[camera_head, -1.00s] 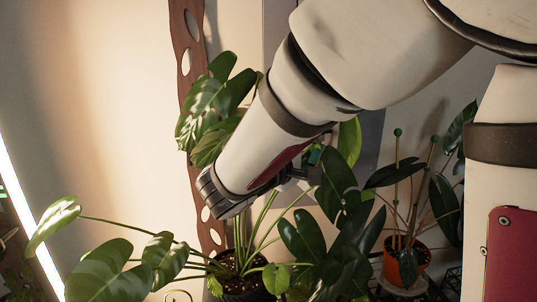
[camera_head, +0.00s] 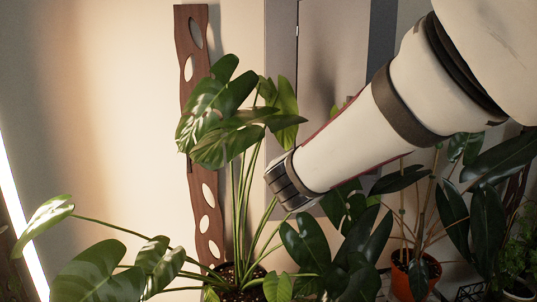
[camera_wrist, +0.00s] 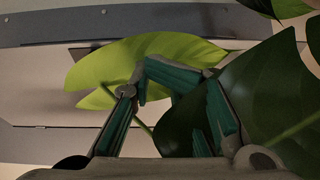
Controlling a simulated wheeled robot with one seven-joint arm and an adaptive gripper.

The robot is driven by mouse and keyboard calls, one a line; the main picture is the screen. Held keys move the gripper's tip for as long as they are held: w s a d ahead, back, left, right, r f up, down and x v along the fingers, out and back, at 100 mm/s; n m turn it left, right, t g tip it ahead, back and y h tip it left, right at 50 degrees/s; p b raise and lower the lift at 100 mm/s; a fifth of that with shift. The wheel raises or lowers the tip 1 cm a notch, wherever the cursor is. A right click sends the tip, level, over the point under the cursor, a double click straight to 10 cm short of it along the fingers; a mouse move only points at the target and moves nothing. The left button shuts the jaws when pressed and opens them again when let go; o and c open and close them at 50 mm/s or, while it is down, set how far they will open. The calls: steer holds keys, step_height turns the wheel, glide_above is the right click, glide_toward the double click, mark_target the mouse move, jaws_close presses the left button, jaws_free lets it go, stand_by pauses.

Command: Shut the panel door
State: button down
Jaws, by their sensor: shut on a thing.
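The grey panel door (camera_head: 335,55) is on the back wall, framed by a grey surround (camera_head: 281,60); my arm hides its lower right part. I cannot tell how far it stands ajar. In the wrist view the door's pale face (camera_wrist: 60,147) lies behind the fingers, below a long grey frame bar (camera_wrist: 100,30). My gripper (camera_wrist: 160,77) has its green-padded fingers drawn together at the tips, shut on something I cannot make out. A light-green leaf (camera_wrist: 100,70) lies behind the fingers, and a dark leaf (camera_wrist: 275,95) overlaps the right one.
A tall leafy plant (camera_head: 215,115) stands just left of my wrist, its stems close to it. A plant in an orange pot (camera_head: 415,275) stands below my arm at right. A brown perforated wooden strip (camera_head: 190,95) runs up the wall. Bare wall (camera_head: 110,110) is at left.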

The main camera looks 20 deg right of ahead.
steer(key=w+d+n+t+y+b, duration=0.5)
steer(key=w+d+b, duration=0.6)
steer(key=b, duration=1)
steer(key=shift+d+n+y, duration=0.5)
steer(key=shift+d+y, duration=0.8)
steer(key=shift+d, duration=0.4)
